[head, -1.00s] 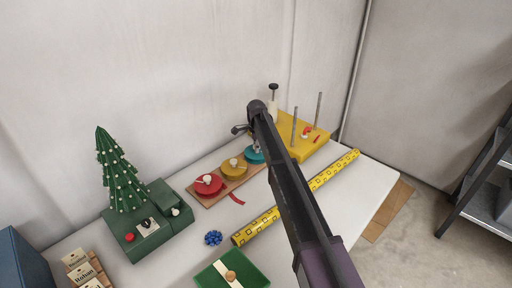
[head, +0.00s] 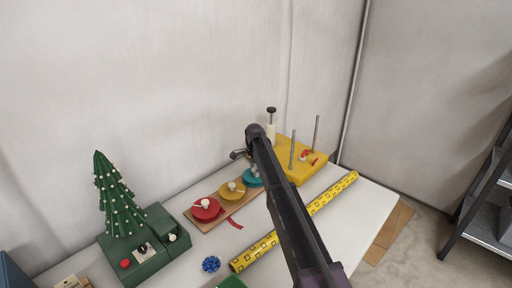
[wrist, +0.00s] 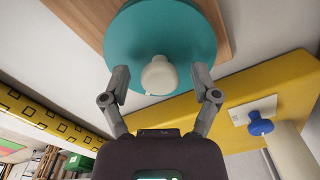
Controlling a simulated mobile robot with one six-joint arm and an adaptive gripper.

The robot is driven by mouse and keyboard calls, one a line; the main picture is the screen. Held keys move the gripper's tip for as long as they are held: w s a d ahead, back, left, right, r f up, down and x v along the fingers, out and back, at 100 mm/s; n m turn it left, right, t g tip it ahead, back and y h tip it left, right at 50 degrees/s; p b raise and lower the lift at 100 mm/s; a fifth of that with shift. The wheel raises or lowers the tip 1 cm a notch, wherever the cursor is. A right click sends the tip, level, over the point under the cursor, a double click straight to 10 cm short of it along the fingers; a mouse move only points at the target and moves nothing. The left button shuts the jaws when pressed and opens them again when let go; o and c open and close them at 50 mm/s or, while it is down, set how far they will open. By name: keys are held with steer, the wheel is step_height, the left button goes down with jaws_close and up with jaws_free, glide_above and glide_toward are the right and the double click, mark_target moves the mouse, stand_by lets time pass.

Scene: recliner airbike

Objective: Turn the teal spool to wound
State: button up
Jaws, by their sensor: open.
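The teal spool (wrist: 190,35) is a round disc with a cream knob (wrist: 158,76) at its centre. It fills the top middle of the wrist view, on a wooden board (wrist: 85,12). In the head view the teal spool (head: 251,178) is partly hidden behind my arm. My gripper (wrist: 160,84) is open, with one finger on each side of the cream knob. I see gaps between the fingers and the knob. In the head view my gripper is mostly hidden by my arm.
Red (head: 206,208) and yellow (head: 232,191) spools share the board. A yellow base (head: 312,166) with upright rods stands just right of the teal spool. A yellow patterned roll (head: 333,193) lies in front. A green tree (head: 118,200) stands at left. White table shows between them.

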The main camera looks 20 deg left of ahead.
steer(key=n, duration=0.5)
steer(key=shift+n, duration=0.3)
steer(key=n, duration=0.5)
steer(key=shift+d, duration=0.1)
steer(key=n, duration=1)
steer(key=shift+n, duration=0.4)
steer(key=n, duration=0.5)
steer(key=shift+n, duration=0.3)
steer(key=n, duration=0.5)
steer(key=shift+w, duration=0.1)
steer(key=n, duration=0.5)
steer(key=shift+n, duration=0.4)
steer(key=n, duration=0.5)
steer(key=shift+r+p, duration=0.35)
steer(key=shift+p, duration=0.05)
step_height(320, 180, up, 13)
steer(key=p, duration=1.3)
steer(key=shift+d, duration=0.35)
